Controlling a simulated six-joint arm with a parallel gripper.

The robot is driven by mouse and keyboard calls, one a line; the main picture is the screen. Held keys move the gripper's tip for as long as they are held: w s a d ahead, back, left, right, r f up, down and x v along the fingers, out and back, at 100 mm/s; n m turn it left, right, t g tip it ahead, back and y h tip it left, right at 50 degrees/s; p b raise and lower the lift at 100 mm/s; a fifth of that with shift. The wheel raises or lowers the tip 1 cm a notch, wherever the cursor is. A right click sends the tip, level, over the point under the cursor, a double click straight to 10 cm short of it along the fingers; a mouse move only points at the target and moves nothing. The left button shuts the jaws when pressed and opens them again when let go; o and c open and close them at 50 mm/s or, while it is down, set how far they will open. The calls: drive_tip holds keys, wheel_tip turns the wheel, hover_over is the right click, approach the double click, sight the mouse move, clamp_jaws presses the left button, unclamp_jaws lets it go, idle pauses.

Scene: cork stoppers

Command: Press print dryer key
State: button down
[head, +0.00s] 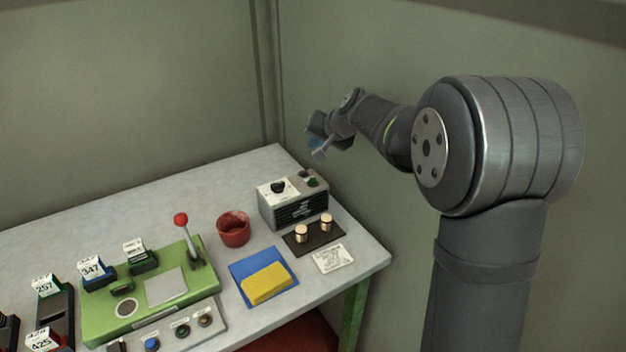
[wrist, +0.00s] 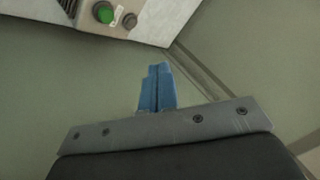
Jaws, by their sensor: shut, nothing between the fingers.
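The likely print dryer is a grey box (head: 292,207) with a slatted front, a white top plate and a black dial, at the back right of the table. A green key (head: 312,182) sits on its top right, with a small darker knob (head: 304,173) beside it. In the wrist view the green key (wrist: 104,12) and a brownish knob (wrist: 130,20) show at the top edge. My gripper (head: 317,151) is above and behind the dryer, apart from it. Its blue fingers (wrist: 157,72) are shut and empty, pointing toward the table corner in the wrist view.
In front of the dryer are a dark tray (head: 314,236) with two corks and a white card (head: 333,259). A red cup (head: 233,229) stands to its left. A green machine (head: 150,290) with a red-knobbed lever is farther left. Walls stand close behind the table.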

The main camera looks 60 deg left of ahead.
drive_tip(key=shift+f, duration=0.1)
drive_tip(key=shift+f, duration=4.35)
drive_tip(key=shift+f, duration=0.4)
drive_tip(key=shift+f, duration=0.45)
drive_tip(key=shift+r, duration=0.9)
drive_tip(key=shift+r, duration=2.5)
